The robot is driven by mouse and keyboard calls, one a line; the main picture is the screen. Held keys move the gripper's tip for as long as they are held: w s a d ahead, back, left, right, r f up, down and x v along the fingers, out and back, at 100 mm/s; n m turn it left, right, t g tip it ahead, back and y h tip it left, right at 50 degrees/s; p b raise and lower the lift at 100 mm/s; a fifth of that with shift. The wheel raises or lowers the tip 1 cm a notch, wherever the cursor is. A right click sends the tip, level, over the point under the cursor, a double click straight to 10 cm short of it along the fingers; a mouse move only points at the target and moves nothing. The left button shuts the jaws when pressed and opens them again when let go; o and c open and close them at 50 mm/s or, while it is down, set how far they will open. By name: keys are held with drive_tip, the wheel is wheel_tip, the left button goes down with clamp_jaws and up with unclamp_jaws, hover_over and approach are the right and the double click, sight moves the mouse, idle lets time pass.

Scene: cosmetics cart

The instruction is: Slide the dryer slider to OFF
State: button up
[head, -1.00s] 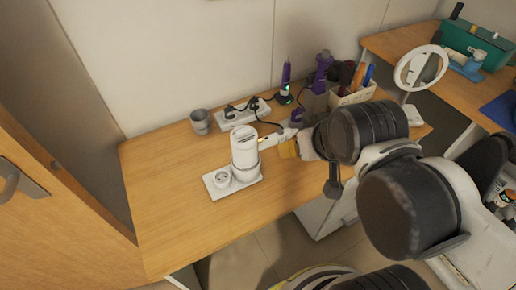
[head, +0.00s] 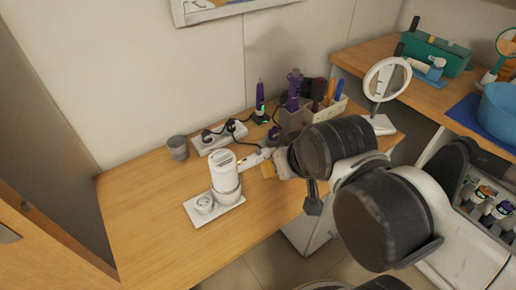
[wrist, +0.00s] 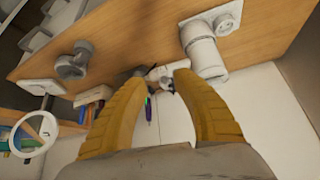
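The white dryer (head: 225,180) stands upright on a white base plate (head: 200,212) on the desk, and its body also shows in the wrist view (wrist: 206,56). A white handle-like part (head: 251,159) extends from it to the right, with a small orange mark near the body. My gripper (head: 266,169) has yellow fingers, at the right end of that part. In the wrist view my gripper (wrist: 157,78) is open, its fingertips apart, with the white part just beyond or between them. I cannot tell whether they touch. The slider's position is too small to read.
A grey cup (head: 178,148) and a power strip (head: 220,137) with cables stand behind the dryer. Purple tools and a pen box (head: 328,108) stand at the back, with a round mirror (head: 386,78) to the right. The desk's left side is clear.

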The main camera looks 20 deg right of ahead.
drive_tip(key=w+r+n+g+p, duration=0.1)
drive_tip(key=w+r+g+p, duration=0.1)
drive_tip(key=w+r+p, duration=0.35)
drive_tip(key=n+g+p, duration=0.2)
drive_tip(key=g+p, duration=0.3)
drive_tip(key=p, duration=0.2)
hover_over(258, 150)
wheel_tip(258, 150, down, 3)
wheel_tip(258, 150, down, 11)
drive_tip(key=b, duration=0.4)
drive_tip(key=shift+r, duration=0.2)
